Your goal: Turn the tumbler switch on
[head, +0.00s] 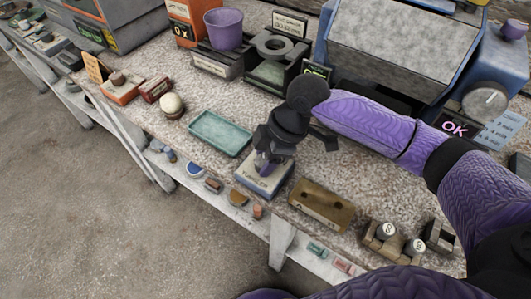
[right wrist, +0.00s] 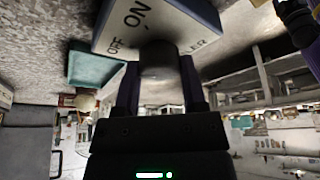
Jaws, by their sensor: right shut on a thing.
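The tumbler switch is a small box (head: 255,187) with a pale top and blue sides, at the front edge of the worktop. In the right wrist view its top face (right wrist: 125,30) shows the words OFF and ON and part of a further label. My right gripper (head: 264,167) reaches down over the box and hides much of its top. In the right wrist view my right gripper (right wrist: 160,80) is shut on the dark round switch lever (right wrist: 158,60). I cannot tell which position the lever is in. My left gripper is not in view.
A teal tray (head: 219,133) lies left of the switch, with a white sphere (head: 172,103) on a stand beyond it. A brown block with holes (head: 321,203) is close on the right. A blue machine (head: 400,50) stands behind. A lower shelf holds small items.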

